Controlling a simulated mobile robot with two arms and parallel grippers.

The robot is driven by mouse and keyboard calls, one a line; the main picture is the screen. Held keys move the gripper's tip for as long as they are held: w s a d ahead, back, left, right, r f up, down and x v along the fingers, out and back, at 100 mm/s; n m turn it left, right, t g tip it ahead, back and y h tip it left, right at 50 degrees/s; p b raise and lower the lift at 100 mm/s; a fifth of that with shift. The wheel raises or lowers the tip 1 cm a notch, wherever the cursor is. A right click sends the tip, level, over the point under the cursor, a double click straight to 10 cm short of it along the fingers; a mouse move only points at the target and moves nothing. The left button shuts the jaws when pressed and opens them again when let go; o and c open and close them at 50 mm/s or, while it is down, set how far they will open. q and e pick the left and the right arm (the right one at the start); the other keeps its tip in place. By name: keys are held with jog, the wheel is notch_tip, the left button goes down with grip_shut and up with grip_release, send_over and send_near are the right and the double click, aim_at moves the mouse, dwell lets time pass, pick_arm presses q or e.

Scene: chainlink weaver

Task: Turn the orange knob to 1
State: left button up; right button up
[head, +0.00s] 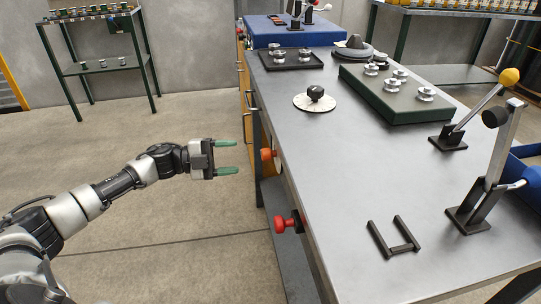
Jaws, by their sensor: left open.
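The orange knob (267,154) sticks out from the left side of the metal workbench (345,170), just below the top edge. My left gripper (236,156) is open and empty, with its two green fingers pointing right toward the knob. In the picture a small gap shows between the fingertips and the knob. The knob's setting and any number marks cannot be made out. My right gripper is not in view.
A red knob (286,223) sits nearer on the same bench side. On the bench are a black knob on a white dial (315,100), a green box with silver knobs (392,100), two levers, including one with a yellow ball (509,77), and a black U-shaped bracket (395,240).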

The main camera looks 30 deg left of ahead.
aim_at(264, 155)
pick_arm(q)
jog(key=x, duration=0.8)
jog(key=shift+w+d, duration=0.25)
jog(key=shift+d, duration=0.05)
jog(key=c, duration=0.9)
